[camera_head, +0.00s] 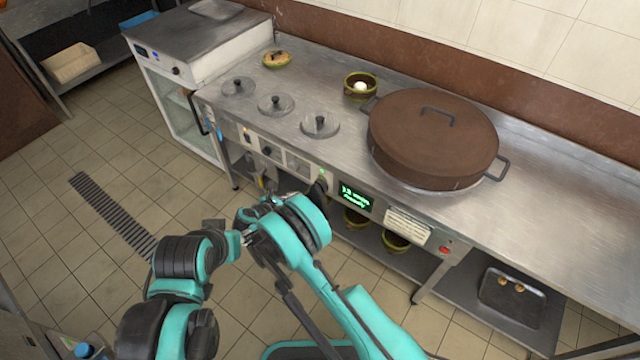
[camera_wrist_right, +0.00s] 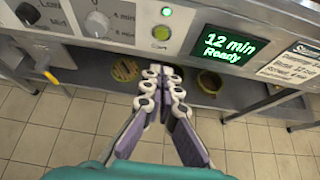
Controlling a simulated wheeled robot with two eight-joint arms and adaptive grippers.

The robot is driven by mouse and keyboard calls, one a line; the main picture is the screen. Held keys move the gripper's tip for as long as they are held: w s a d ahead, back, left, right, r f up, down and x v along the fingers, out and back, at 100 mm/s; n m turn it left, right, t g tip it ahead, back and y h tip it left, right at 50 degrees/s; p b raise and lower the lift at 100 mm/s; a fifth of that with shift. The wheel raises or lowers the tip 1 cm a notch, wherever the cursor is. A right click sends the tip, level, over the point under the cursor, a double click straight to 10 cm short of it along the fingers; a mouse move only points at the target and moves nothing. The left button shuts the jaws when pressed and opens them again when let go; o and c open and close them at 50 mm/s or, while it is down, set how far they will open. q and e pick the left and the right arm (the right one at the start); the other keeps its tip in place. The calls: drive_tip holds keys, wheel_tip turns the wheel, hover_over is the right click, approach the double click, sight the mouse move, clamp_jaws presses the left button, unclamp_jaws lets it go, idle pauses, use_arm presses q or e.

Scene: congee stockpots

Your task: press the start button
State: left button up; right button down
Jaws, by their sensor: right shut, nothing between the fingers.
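In the head view the right arm reaches up to the panel. My left arm comes in from the left; its gripper end (camera_head: 243,236) is small and partly covered, so its opening is unclear.
A green display (camera_wrist_right: 228,47) reading "12 min Ready" is right of the button. A dial (camera_wrist_right: 97,24) is to its left. A brown lidded pot (camera_head: 432,135) stands on the counter. Bowls (camera_head: 396,241) sit on the lower shelf. A red button (camera_head: 446,250) is farther right.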

drive_tip(key=shift+s+f, duration=0.1)
drive_tip(key=shift+f, duration=0.15)
drive_tip(key=b, duration=0.4)
approach(321, 181)
wheel_tip(321, 181, down, 3)
drive_tip(key=w+d, duration=0.2)
drive_tip(key=w, duration=0.1)
drive_tip(key=shift+w+d+f+b, duration=0.1)
drive_tip(key=shift+w+d+b, duration=0.25)
drive_tip(key=shift+d+b, duration=0.05)
drive_tip(key=shift+w+d, duration=0.2)
drive_tip(key=shift+w, duration=0.2)
